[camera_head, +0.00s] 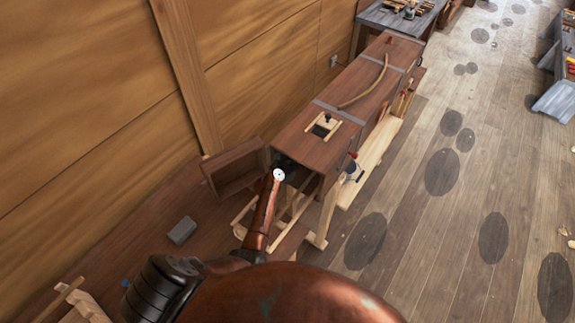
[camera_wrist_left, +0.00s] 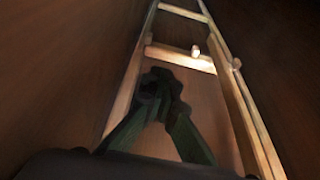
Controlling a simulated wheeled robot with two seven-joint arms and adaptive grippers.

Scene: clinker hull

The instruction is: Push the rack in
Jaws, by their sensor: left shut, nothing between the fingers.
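The long brown wooden box (camera_head: 352,98) lies along the wall with its near end open. The rack (camera_wrist_left: 180,57), a pale ladder-like wooden frame with rails, crossbars and short pegs, shows inside it in the left wrist view. My left gripper (camera_wrist_left: 160,88) is shut and empty, between the rails and in front of a crossbar; I cannot tell whether it touches the crossbar. In the head view my left arm reaches into the box's open end, and the gripper is mostly hidden in the dark opening. My right gripper is out of view.
The box's door (camera_head: 235,168) stands open to the left of the opening. Pale wooden supports (camera_head: 328,212) stand under the box. A grey block (camera_head: 182,230) lies to the left. A grey bench (camera_head: 400,18) is beyond the box. The plank floor at right is open.

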